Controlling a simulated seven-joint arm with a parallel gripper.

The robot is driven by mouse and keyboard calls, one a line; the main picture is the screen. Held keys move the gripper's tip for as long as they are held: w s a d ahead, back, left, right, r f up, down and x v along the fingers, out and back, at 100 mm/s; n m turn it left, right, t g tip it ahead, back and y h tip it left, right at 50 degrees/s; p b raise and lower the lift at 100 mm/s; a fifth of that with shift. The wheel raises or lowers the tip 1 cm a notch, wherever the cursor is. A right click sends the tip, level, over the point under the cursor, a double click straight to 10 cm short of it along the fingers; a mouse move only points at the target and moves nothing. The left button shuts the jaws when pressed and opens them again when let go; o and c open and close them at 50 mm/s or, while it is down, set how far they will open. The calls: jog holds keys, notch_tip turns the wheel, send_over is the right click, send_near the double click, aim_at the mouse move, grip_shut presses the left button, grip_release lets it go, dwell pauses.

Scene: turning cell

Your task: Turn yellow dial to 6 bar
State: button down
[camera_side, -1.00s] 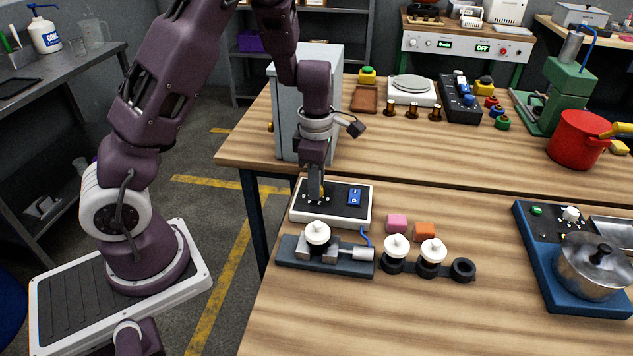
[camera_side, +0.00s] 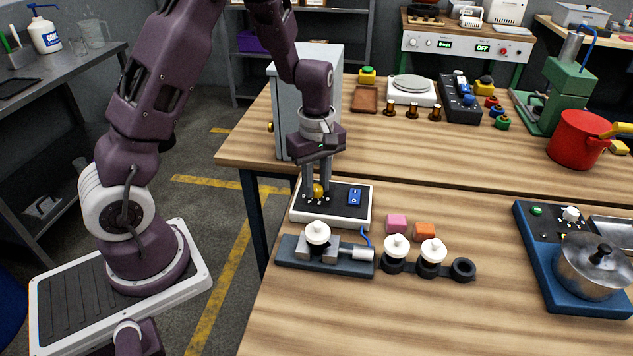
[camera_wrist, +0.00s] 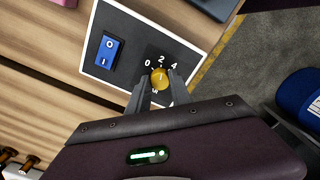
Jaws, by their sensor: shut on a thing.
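The yellow dial (camera_side: 318,189) sits on the dark face of a white-edged panel (camera_side: 361,213). In the wrist view the dial (camera_wrist: 159,77) shows between my fingertips, with the marks 0, 2 and 4 readable beside it. A small dark pointer line on the dial seems to face near the 2; its exact reading is hard to tell. The 6 mark is not readable, perhaps hidden by a finger. My gripper (camera_side: 317,192) points down with one finger on each side of the dial, shut on it. It also shows in the wrist view (camera_wrist: 159,84).
A blue rocker switch (camera_side: 354,197) is on the same panel, right of the dial. A grey cabinet (camera_side: 288,110) stands close behind my gripper. In front are a fixture with a white knob (camera_side: 317,233) and a black holder (camera_side: 463,269). Pink (camera_side: 396,223) and orange blocks (camera_side: 424,231) lie right.

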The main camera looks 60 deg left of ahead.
jog(key=m, duration=0.4)
jog(key=shift+m, duration=0.4)
jog(key=m, duration=0.3)
jog(key=shift+m, duration=0.3)
jog(key=m, duration=0.8)
jog(key=shift+m, duration=0.5)
jog(key=c, duration=1.2)
grip_release()
jog(key=shift+o, duration=0.2)
jog(key=shift+r, duration=0.15)
